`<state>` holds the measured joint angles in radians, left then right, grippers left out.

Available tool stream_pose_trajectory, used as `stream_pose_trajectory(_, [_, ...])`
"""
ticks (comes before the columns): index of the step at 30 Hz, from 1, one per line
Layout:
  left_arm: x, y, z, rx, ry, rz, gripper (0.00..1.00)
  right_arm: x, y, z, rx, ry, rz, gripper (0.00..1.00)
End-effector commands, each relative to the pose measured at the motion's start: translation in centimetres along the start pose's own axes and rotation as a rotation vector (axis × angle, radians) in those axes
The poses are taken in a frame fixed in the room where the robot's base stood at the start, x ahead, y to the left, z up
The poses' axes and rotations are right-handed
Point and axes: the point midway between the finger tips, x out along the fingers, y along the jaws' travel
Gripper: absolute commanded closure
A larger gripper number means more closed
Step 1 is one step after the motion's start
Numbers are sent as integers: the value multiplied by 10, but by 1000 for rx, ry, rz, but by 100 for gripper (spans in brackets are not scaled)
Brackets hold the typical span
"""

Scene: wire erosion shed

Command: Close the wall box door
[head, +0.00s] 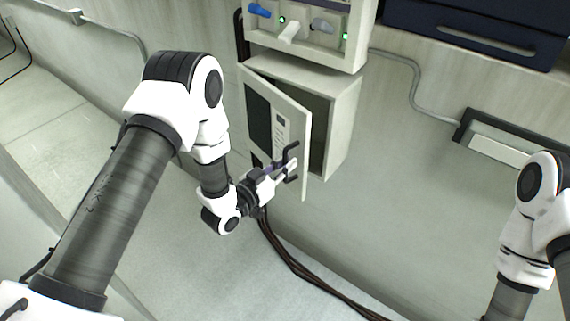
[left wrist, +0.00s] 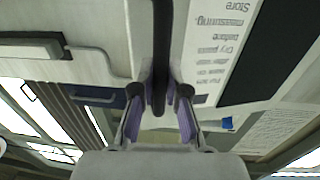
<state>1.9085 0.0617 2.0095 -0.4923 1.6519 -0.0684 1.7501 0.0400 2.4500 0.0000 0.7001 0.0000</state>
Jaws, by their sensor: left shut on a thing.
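The wall box (head: 343,118) is a pale grey cabinet on the wall. Its door (head: 298,122) stands partly open, with a dark gap between its free right edge and the box. The door front has a dark panel and a printed label. My left gripper (head: 287,165) is at the lower front of the door, shut on the dark door handle (head: 292,149). In the left wrist view the fingertips (left wrist: 160,92) close on the dark handle bar (left wrist: 160,50), with the door's printed text beside it. My right gripper is out of view; only part of that arm shows.
A control panel with knobs and lit buttons (head: 305,27) is mounted above the box. Dark cables (head: 290,262) hang below it. A navy cabinet (head: 475,30) is at top right, with a wall-mounted unit (head: 500,140) below it. The wall right of the box is mostly clear.

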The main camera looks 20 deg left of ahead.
Motion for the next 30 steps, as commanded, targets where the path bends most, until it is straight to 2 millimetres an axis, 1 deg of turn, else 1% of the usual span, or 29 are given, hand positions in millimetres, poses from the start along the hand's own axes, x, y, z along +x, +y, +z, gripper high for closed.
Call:
stream_pose_trajectory(2, [4,2,2,1,-1,1,100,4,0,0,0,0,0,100])
stream_pose_trajectory(4, [14,6,4,3,0,4,100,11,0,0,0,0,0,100])
stream_pose_trajectory(9, [52,16,6,5,4,4,100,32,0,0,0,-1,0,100])
stream_pose_trajectory(13, [76,20,4,3,1,2,100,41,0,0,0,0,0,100])
stream_pose_trajectory(15, [82,21,3,2,0,1,100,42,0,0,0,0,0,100])
stream_pose_trajectory(17, [84,21,2,1,-2,0,100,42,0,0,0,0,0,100])
stream_pose_trajectory(24, [84,20,0,0,-1,0,100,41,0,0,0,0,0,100])
stream_pose_trajectory(25, [84,20,0,0,-1,0,80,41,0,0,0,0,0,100])
stream_pose_trajectory(27, [84,20,0,0,-1,0,61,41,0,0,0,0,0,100])
stream_pose_trajectory(30, [84,20,0,0,-1,0,61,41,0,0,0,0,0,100])
